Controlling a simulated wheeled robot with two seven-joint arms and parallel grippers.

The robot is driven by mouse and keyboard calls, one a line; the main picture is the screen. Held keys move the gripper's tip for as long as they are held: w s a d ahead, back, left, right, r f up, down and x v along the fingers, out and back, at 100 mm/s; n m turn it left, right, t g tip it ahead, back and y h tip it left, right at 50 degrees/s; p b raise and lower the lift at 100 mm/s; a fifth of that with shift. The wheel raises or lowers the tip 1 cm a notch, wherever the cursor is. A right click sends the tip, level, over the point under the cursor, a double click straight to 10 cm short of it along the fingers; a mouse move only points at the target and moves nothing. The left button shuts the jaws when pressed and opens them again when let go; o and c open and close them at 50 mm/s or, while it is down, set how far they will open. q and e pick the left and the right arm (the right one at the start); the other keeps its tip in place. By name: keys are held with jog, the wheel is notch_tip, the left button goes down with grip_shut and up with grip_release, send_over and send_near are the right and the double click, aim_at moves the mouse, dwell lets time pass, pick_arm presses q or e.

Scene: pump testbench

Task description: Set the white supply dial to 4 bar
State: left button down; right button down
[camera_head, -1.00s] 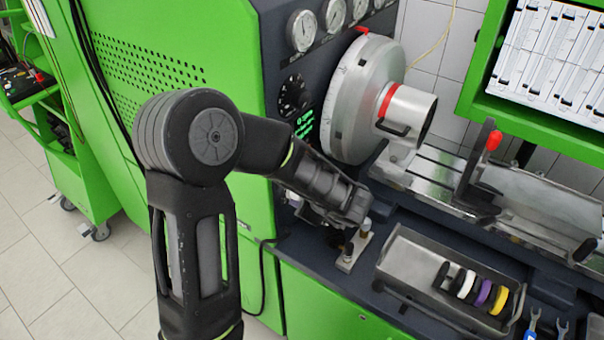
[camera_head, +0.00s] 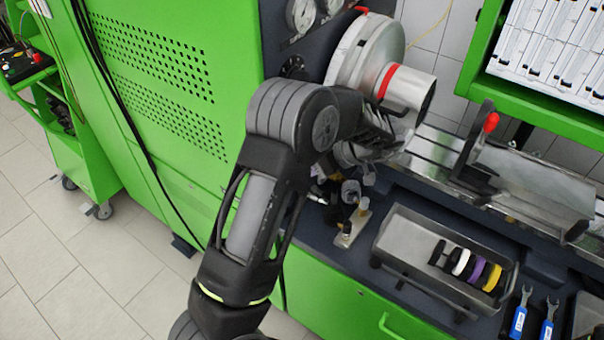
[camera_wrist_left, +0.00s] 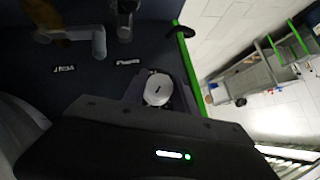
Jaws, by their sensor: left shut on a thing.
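The white round dial (camera_wrist_left: 158,90) is in the middle of the left wrist view, on a dark panel. My left gripper (camera_wrist_left: 157,84) is shut on it, with the dark fingers at its sides. The dial's scale and pointer cannot be read here. In the head view my left arm comes up from the bottom and bends over the front of the bench. It hides the gripper and the dial there. My right gripper is in neither current view.
Two small labels lie beside the dial, with silvery fittings (camera_wrist_left: 98,42) beyond. In the head view a small metal block with posts (camera_head: 348,232), a grey tray of coloured rings (camera_head: 408,272) and a large silver drum (camera_head: 358,45) are near my arm.

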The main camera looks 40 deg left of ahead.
pick_arm(q)
jog(key=shift+a+r+g, duration=0.15)
jog(key=shift+g, duration=0.35)
jog(key=c, duration=1)
grip_release()
